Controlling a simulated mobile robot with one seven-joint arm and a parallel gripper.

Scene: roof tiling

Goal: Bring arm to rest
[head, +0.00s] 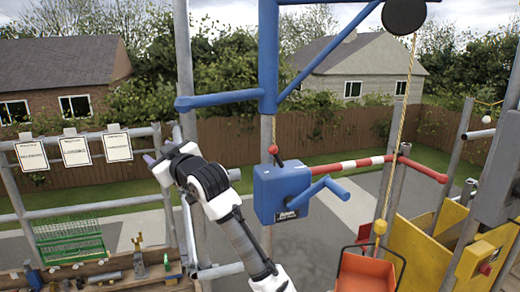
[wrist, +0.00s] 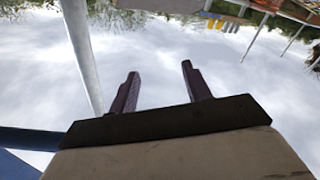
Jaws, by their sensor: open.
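My arm (head: 235,230) rises from the bottom centre of the head view and bends up and to the left. My gripper (head: 149,161) is at its end, near a grey scaffold post at the left. In the wrist view, my gripper (wrist: 160,68) shows two dark fingers standing apart with nothing between them.
A blue hoist box with a crank (head: 282,192) stands right of my arm. An orange bucket (head: 368,272) hangs at lower right. Scaffold posts and a red-white bar (head: 350,165) surround the arm.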

